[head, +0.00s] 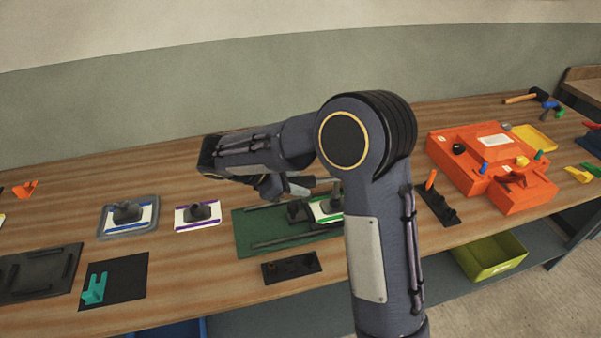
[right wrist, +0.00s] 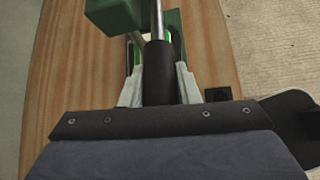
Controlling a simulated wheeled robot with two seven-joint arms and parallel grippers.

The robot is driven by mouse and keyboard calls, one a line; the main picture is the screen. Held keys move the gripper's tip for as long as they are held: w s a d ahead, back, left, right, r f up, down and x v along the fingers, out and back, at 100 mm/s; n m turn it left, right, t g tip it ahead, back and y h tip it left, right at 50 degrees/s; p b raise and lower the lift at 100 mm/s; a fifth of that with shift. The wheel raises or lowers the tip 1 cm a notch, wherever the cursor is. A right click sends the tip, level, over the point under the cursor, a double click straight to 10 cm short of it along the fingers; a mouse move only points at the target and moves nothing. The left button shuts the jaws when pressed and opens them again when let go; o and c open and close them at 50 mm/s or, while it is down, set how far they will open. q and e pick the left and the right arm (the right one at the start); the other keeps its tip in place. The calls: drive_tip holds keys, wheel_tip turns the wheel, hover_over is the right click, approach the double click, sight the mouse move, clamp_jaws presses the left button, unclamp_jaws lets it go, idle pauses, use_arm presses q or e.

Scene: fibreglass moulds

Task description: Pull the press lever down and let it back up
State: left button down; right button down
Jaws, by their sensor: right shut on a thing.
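My right gripper (head: 297,187) reaches in over the green press base (head: 250,221), and its forearm hides much of the press. In the right wrist view its pale fingers (right wrist: 158,88) are shut on the black grip of the press lever (right wrist: 158,70), one on each side. The lever's bare metal rod (right wrist: 158,20) runs on from the grip beside a green block of the press (right wrist: 128,14). A white plate with a green stripe (head: 322,209) and a dark piece on it sits at the base's right part. The left gripper is not in view.
Left of the press lie a purple-striped plate (head: 197,216) and a blue-striped plate (head: 128,216) on a grey tray. A black block (head: 291,267) lies in front. A yellow-green bin (head: 490,258) is below the table edge.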

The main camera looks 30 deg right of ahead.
drive_tip(key=shift+a+f+h, duration=0.15)
drive_tip(key=shift+f+h, duration=0.45)
drive_tip(key=shift+f, duration=0.65)
drive_tip(key=c, duration=1.1)
unclamp_jaws()
drive_tip(key=shift+r, duration=0.2)
drive_tip(key=b+v, duration=0.1)
drive_tip(key=v, duration=0.6)
drive_tip(key=shift+a+r, duration=0.2)
drive_tip(key=shift+a, duration=0.1)
drive_tip(key=shift+w, duration=0.1)
